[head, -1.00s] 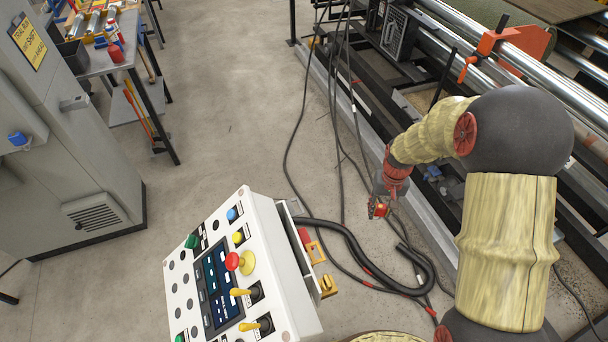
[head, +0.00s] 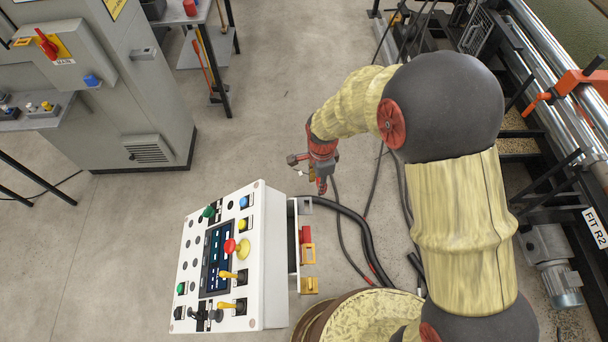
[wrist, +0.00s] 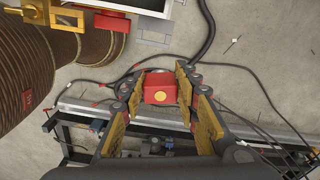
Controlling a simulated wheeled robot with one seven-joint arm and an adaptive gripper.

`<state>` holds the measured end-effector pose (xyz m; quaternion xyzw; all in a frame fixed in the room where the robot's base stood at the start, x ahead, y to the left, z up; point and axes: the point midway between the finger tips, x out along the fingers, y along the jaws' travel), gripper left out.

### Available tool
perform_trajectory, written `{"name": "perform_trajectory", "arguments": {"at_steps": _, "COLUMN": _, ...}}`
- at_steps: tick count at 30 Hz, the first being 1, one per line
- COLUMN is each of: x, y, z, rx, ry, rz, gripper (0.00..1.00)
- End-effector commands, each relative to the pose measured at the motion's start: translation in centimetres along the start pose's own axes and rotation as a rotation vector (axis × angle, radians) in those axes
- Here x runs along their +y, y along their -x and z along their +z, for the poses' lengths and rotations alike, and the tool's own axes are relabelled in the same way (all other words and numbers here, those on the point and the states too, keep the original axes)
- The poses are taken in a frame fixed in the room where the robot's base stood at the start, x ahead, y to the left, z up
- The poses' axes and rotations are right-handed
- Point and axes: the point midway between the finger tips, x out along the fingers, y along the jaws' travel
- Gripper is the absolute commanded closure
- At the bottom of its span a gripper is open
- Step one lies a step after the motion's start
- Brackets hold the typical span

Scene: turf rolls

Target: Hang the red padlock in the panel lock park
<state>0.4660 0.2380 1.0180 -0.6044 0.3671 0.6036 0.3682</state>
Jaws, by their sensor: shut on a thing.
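My gripper (wrist: 161,70) is shut on the red padlock (wrist: 160,90), a red block with a round yellow spot, between its yellow-padded fingers in the wrist view. Its shackle is not clear there. In the head view my gripper (head: 321,182) hangs beyond the right side of the white control panel (head: 257,200); the padlock is too small to make out there. The lock park (head: 293,235) is a narrow grey holder on the panel's right side. A red and yellow lock (head: 307,240) and a yellow lock (head: 309,285) show at it, apart from my gripper.
The panel's face carries buttons, a screen and levers. Dark hoses (head: 350,225) lie on the floor beside it. A grey cabinet (head: 140,90) stands at left, and a roller machine (head: 560,90) at right. Clear floor lies between cabinet and panel.

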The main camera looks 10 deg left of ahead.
Motion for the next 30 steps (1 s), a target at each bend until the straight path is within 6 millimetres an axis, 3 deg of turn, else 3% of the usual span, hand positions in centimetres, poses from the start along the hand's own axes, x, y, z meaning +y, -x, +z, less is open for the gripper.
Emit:
{"name": "perform_trajectory", "arguments": {"at_steps": 1, "x": 0.1, "y": 1.2, "z": 1.4, "rx": 0.0, "ry": -0.044, "rz": 0.001, "gripper": 0.97}}
{"name": "perform_trajectory", "arguments": {"at_steps": 3, "x": 0.3, "y": 1.7, "z": 2.8, "rx": 0.0, "ry": -0.112, "rz": 0.001, "gripper": 0.97}}
{"name": "perform_trajectory", "arguments": {"at_steps": 9, "x": 0.7, "y": 2.4, "z": 4.8, "rx": 0.0, "ry": -0.221, "rz": 0.001, "gripper": 0.97}}
{"name": "perform_trajectory", "arguments": {"at_steps": 22, "x": 0.7, "y": 2.3, "z": 5.1, "rx": 0.0, "ry": -0.231, "rz": 0.002, "gripper": 0.97}}
{"name": "perform_trajectory", "arguments": {"at_steps": 30, "x": 0.7, "y": 1.1, "z": 5.0, "rx": 0.0, "ry": -0.231, "rz": 0.002, "gripper": 0.97}}
